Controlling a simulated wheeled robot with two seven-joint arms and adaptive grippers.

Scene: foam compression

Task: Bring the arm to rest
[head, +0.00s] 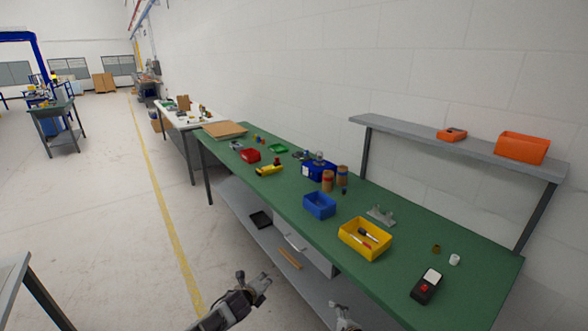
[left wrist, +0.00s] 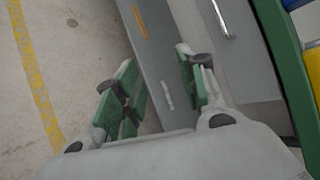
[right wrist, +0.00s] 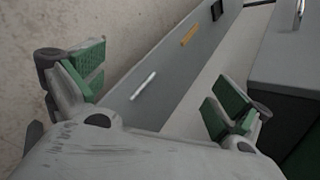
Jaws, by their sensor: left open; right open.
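My left gripper (head: 256,284) is in front of the green workbench (head: 395,232), below its top and over the floor side. In the left wrist view its green-padded fingers (left wrist: 158,85) are apart, with nothing between them. My right gripper (head: 343,318) shows only in part at the bottom edge of the head view, close to the bench's front. In the right wrist view its green-padded fingers (right wrist: 158,90) are spread and empty. The lower shelf (right wrist: 190,60) of the bench lies beyond them. Neither gripper visibly touches anything.
On the bench stand a yellow bin (head: 352,248) with pens, a blue bin (head: 319,206), a black device (head: 427,286) and several small parts. A raised shelf (head: 455,145) holds orange containers (head: 522,147). A grey table (head: 14,272) is at lower left. The floor (head: 110,200) between is clear.

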